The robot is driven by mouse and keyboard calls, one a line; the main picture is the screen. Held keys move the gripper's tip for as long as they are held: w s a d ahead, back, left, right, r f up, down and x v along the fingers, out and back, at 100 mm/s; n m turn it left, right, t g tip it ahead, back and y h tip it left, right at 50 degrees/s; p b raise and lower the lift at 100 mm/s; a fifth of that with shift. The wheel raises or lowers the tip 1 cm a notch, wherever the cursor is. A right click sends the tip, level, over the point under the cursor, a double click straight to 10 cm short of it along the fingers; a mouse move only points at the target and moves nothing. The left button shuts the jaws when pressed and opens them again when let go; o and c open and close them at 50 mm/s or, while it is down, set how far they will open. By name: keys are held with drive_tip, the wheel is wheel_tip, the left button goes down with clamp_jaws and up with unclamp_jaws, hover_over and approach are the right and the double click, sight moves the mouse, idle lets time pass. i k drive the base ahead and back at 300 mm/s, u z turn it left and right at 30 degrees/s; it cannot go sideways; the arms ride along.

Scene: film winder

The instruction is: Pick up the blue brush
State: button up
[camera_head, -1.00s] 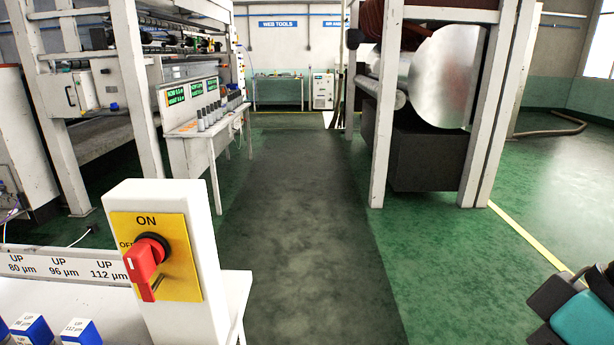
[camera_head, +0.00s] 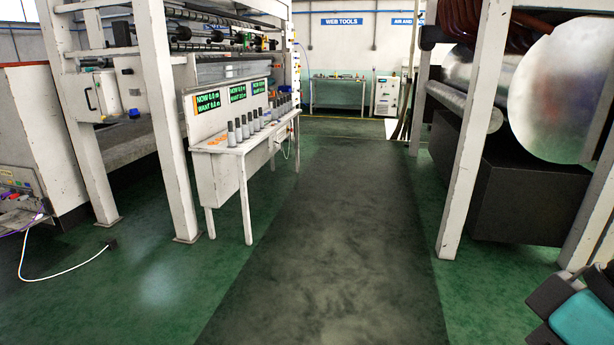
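I cannot make out a blue brush in the head view. A far table (camera_head: 340,82) under the WEB TOOLS sign (camera_head: 342,21) carries several small objects, too small to tell apart. A teal and black part of my own arm shows at the lower right corner. My gripper's fingers do not show.
A dark floor lane (camera_head: 335,210) runs clear toward the back wall. On its left stands a white bench (camera_head: 215,172) with several grey cylinders and green displays. On its right are a white frame post (camera_head: 474,130), a large silver roll (camera_head: 560,95) and a dark block (camera_head: 515,190).

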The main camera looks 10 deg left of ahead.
sight(133, 114)
drive_tip(key=u, duration=0.4)
drive_tip(key=i, duration=2.1)
drive_tip(key=u, duration=1.05)
drive_tip(key=i, duration=2.1)
drive_tip(key=u, duration=0.45)
drive_tip(key=k, duration=0.65)
drive_tip(key=u, duration=0.75)
drive_tip(key=i, duration=1.2)
drive_tip(key=u, duration=0.6)
drive_tip(key=i, duration=1.4)
drive_tip(key=z, duration=0.9)
drive_tip(key=i, duration=0.95)
drive_tip(key=z, duration=0.85)
